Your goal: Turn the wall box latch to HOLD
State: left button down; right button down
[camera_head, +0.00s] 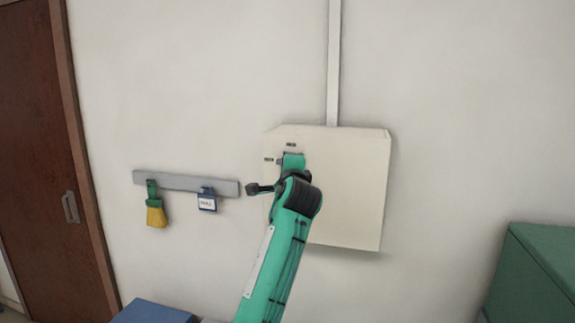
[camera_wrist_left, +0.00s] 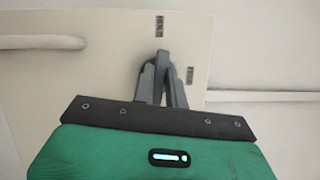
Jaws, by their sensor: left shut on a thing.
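The cream wall box (camera_head: 350,190) is mounted on the wall, and its face also fills much of the left wrist view (camera_wrist_left: 105,60). My left gripper (camera_head: 282,161) is at the box's upper left. In the left wrist view, its grey fingers (camera_wrist_left: 162,62) come together on the small dark latch (camera_wrist_left: 162,56), which they mostly cover. One small label (camera_head: 291,144) is above the gripper and another label (camera_head: 268,159) is to its left. Their text is too small to read, and the latch's direction cannot be told. My right gripper is not in view.
A conduit (camera_head: 334,65) rises from the box. A brown door (camera_head: 35,140) is far left; a green cabinet (camera_head: 535,270) is lower right.

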pick_arm(q)
jog(key=shift+n+g, duration=0.3)
jog(key=shift+n, duration=0.3)
jog(key=c, duration=1.4)
grip_release()
jog(key=shift+c, duration=0.2)
